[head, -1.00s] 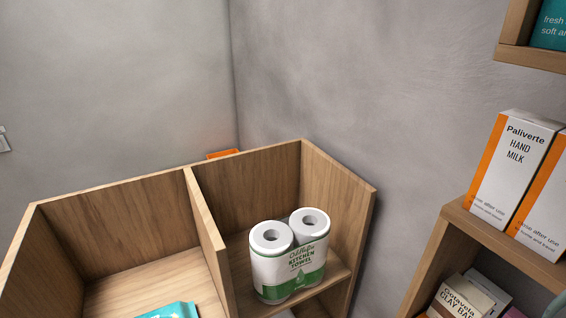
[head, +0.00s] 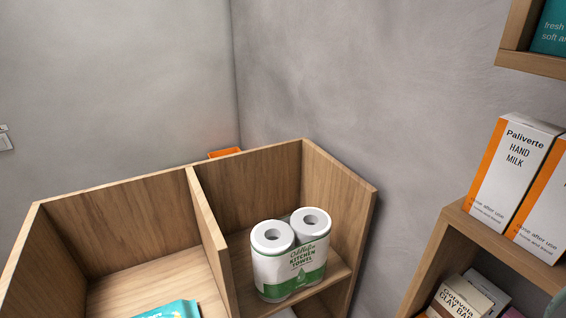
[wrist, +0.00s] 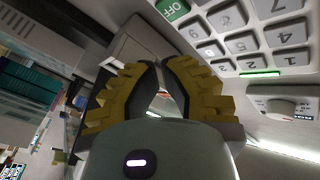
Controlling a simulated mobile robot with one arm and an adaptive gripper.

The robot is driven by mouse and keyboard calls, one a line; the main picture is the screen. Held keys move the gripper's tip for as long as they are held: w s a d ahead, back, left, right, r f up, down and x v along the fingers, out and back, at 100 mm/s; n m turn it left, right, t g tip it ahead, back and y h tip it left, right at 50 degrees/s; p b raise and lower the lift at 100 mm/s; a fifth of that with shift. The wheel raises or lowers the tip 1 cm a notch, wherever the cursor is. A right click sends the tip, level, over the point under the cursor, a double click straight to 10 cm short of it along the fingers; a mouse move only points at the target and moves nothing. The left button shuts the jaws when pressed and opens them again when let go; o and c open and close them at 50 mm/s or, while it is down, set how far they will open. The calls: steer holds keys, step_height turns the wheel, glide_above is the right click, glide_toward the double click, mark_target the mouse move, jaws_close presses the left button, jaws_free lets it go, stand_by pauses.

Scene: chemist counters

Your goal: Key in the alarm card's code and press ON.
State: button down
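A pale keypad with grey number keys (wrist: 243,43) fills the upper right of the wrist view, seen at a steep tilt. My gripper (wrist: 163,66) has yellow and dark fingers with the tips close together, apparently shut and holding nothing visible. It appears below and left of the keys; contact cannot be told. The head view shows neither gripper nor keypad.
A wooden shelf unit (head: 120,190) holds a kitchen towel pack (head: 290,262) and a teal packet (head: 172,310). An orange object (head: 224,153) shows behind it. Hand milk boxes (head: 517,165) stand at right. A white device with a dial (wrist: 288,106) sits beside the keypad.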

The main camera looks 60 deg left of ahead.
steer(key=s, duration=0.2)
steer(key=s+p, duration=0.1)
steer(key=s, duration=0.1)
steer(key=shift+a, duration=0.25)
steer(key=c, duration=1.7)
jaws_free()
steer(key=shift+w, duration=0.1)
